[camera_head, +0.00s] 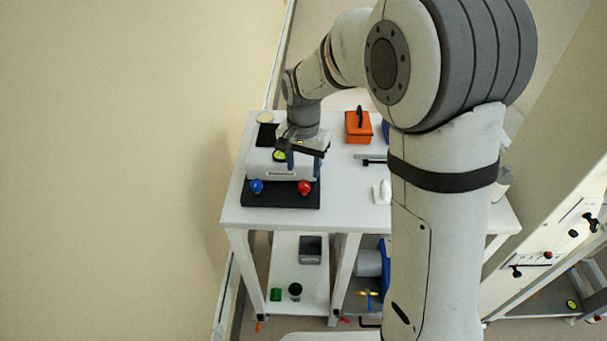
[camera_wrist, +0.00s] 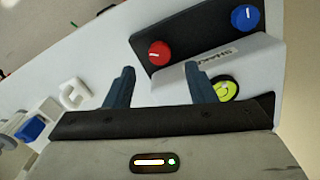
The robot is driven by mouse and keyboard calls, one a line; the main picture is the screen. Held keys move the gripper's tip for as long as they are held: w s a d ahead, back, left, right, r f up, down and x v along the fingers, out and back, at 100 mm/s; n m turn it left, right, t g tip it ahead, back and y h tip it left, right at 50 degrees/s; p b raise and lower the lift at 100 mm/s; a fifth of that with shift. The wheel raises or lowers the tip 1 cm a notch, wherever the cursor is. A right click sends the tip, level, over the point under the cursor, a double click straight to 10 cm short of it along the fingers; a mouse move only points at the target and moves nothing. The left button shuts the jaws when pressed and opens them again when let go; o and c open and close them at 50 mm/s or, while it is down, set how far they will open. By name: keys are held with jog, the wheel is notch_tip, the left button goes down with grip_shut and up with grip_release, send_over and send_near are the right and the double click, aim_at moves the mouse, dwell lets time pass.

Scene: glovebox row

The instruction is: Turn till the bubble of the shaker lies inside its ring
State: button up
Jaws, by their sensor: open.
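The shaker (camera_head: 262,164) is a white box on a black base (camera_head: 281,198), standing on the left part of the table. Its front has a blue knob (camera_head: 256,186) and a red knob (camera_head: 304,187), both with white pointer lines. In the wrist view the red knob (camera_wrist: 159,53) is nearer the fingers than the blue knob (camera_wrist: 245,18). The round yellow-green level (camera_wrist: 226,90) on its top is partly hidden by one finger. I cannot tell where its bubble lies. My gripper (camera_wrist: 160,86) is open and empty above the shaker, apart from both knobs.
An orange box (camera_head: 358,127) with a black handle stands at the back of the white table (camera_head: 345,215). A white object (camera_head: 382,191) lies right of the shaker. A lower shelf holds a grey bin (camera_head: 311,249) and green cups. A wall is at left.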

aim_at(304, 186)
notch_tip(304, 186, down, 6)
jog(key=shift+f+p, duration=0.15)
jog(key=shift+p, duration=0.2)
jog(key=shift+c, duration=0.2)
jog(key=c, duration=0.9)
jog(key=shift+c, duration=0.2)
jog(key=shift+n, duration=0.5)
